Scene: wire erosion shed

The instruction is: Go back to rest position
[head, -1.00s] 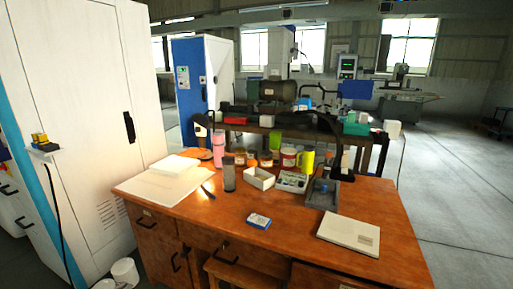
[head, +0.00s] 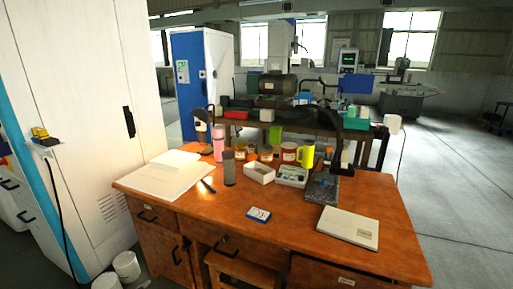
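Neither of my grippers shows in the head view, and no part of my arms can be made out. The wooden desk (head: 200,222) stands in front of me. On it lie a small blue and white pack (head: 258,215), a closed pale folder (head: 348,227) at the right and white papers (head: 150,184) at the left. A grey cylinder (head: 229,170), a white open box (head: 259,173) and a grey device (head: 292,177) stand in the middle. A dark grey plate or tray (head: 322,190) lies to their right.
A pink bottle (head: 218,145), a yellow-green mug (head: 307,155) and several jars stand along the desk's back. A tall white cabinet (head: 70,100) is at the left. White buckets (head: 127,266) and a stool (head: 238,270) stand low in front.

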